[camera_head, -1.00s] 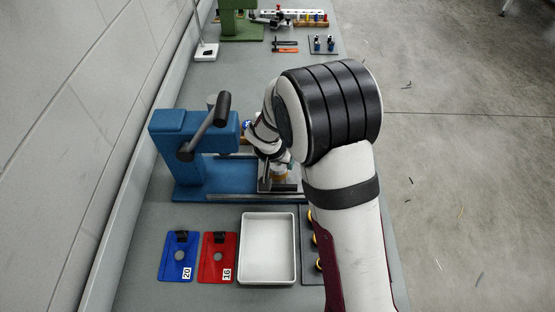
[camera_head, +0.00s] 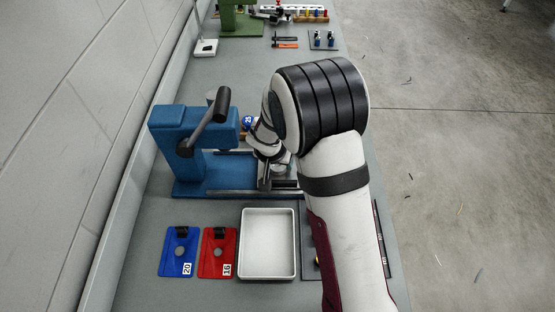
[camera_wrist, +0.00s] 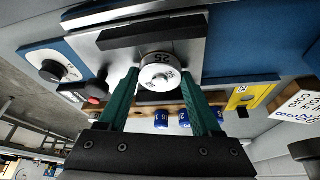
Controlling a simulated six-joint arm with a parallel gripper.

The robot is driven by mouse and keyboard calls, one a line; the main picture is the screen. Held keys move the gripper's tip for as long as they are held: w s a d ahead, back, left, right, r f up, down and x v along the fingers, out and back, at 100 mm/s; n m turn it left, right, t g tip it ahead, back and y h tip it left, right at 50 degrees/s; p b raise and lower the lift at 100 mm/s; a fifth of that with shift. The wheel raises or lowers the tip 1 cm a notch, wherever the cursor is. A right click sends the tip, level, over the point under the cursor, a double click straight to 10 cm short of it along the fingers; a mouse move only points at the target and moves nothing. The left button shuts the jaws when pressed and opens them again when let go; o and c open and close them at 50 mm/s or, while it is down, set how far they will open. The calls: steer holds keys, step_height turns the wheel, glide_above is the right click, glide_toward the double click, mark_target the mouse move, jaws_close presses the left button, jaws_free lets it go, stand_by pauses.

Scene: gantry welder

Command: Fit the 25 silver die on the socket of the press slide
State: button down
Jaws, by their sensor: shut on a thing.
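The silver die (camera_wrist: 160,76), marked 25, is between the green fingers of my gripper (camera_wrist: 163,80) in the wrist view. The gripper is shut on it. A bright metal plate with a dark bar (camera_wrist: 150,30), on the blue press, lies right beyond the die. I cannot tell whether the die touches it, and no socket shows clearly. In the head view the blue press (camera_head: 185,150) stands left of my arm, with my gripper (camera_head: 272,165) over the slide area at its right end. My wrist hides much of that spot.
A wooden rack with blue-capped pieces (camera_wrist: 184,117) lies near the fingers in the wrist view. In front of the press are a blue plate (camera_head: 176,258), a red plate (camera_head: 217,258) and an empty white tray (camera_head: 267,213). A green press (camera_head: 240,22) stands at the far end.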

jaws_free()
steer(key=v, duration=1.6)
steer(key=s+d+r+m+g, duration=0.25)
steer(key=s+d, duration=0.65)
steer(key=s, duration=0.5)
steer(key=s+g+y, duration=0.2)
steer(key=s+y, duration=0.1)
steer(key=s, duration=0.8)
steer(key=shift+s+a, duration=0.3)
steer(key=shift+a, duration=0.05)
